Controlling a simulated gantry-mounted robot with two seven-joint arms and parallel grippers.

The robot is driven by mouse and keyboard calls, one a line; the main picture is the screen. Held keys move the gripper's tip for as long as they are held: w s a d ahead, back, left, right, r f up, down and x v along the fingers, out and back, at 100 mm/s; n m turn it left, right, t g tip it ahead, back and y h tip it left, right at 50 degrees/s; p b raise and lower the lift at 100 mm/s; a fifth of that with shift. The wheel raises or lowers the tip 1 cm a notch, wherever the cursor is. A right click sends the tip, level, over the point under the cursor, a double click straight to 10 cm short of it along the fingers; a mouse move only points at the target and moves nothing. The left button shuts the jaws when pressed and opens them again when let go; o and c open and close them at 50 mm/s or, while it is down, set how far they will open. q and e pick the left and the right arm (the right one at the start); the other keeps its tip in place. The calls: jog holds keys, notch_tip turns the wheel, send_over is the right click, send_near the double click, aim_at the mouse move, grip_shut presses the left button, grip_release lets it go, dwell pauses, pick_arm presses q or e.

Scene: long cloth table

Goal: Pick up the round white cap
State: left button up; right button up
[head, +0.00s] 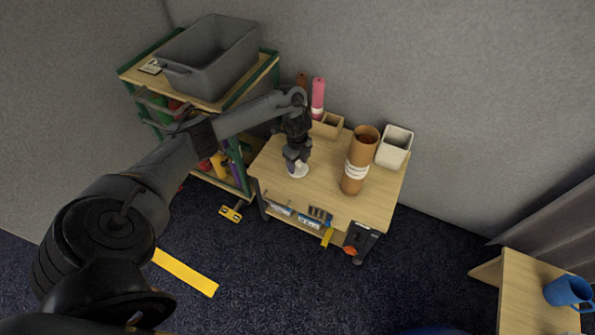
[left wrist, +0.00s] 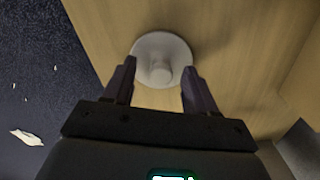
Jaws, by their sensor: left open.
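The round white cap (head: 299,171) lies on the wooden top of a small cart (head: 325,190), near its left side. In the left wrist view the cap (left wrist: 161,50) is a white disc with a raised round knob in its middle. My left gripper (head: 296,163) points down over the cap. In the left wrist view its two fingers (left wrist: 158,80) are open, one on each side of the cap's near part. I cannot tell whether they touch it. My right gripper is not in view.
A tall brown cylinder (head: 356,172) with white bands, a white bin (head: 394,147), a small wooden box (head: 328,125) and a pink roll (head: 318,98) stand on the cart. A shelf with a grey tub (head: 210,55) is at left. The cart's front middle is clear.

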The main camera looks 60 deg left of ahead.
pick_arm(q)
grip_shut()
dwell(0.3)
jog(key=shift+r, duration=0.1)
